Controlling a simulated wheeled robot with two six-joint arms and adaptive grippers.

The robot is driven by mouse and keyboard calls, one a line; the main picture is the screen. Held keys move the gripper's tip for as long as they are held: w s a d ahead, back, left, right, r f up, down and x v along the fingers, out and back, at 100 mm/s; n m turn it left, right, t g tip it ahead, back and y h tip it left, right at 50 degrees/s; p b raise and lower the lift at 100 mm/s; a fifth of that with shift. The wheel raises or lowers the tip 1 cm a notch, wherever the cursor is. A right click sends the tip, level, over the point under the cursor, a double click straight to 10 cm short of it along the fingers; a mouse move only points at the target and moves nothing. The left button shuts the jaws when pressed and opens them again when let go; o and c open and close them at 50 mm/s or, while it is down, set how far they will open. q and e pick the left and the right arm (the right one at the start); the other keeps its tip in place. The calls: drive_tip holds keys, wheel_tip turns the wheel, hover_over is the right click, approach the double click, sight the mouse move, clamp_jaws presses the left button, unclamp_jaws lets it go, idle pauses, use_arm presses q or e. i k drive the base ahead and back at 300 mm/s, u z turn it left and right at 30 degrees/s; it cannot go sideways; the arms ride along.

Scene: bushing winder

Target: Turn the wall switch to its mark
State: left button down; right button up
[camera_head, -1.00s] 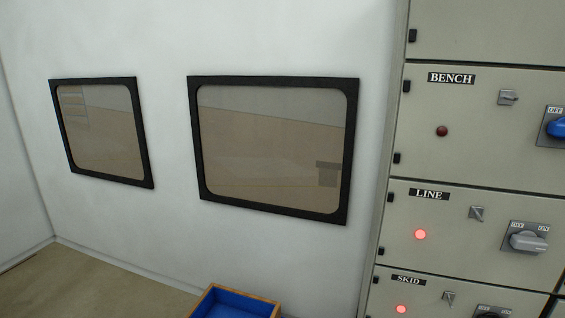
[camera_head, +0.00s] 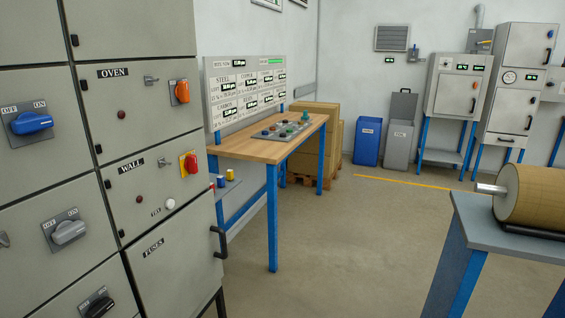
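The panel labelled WALL (camera_head: 135,195) is on the grey cabinet at the left of the head view. Its switch (camera_head: 190,163) has a red handle on a yellow plate, at the panel's upper right. The handle looks roughly upright; the plate's markings are too small to read. A dark red lamp (camera_head: 139,199) and a white round button (camera_head: 170,204) sit lower on the panel. Neither of my grippers is in view.
The OVEN panel above has an orange switch (camera_head: 181,92). Blue (camera_head: 31,123) and grey (camera_head: 68,232) switches are further left. A FUSES door with a black handle (camera_head: 219,242) is below. A wooden workbench (camera_head: 250,148) stands beyond the cabinet. Open floor (camera_head: 330,240) lies right.

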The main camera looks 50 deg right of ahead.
sight(191, 164)
drive_tip(key=z, duration=2.35)
drive_tip(key=i, duration=2.65)
drive_tip(key=u, duration=0.55)
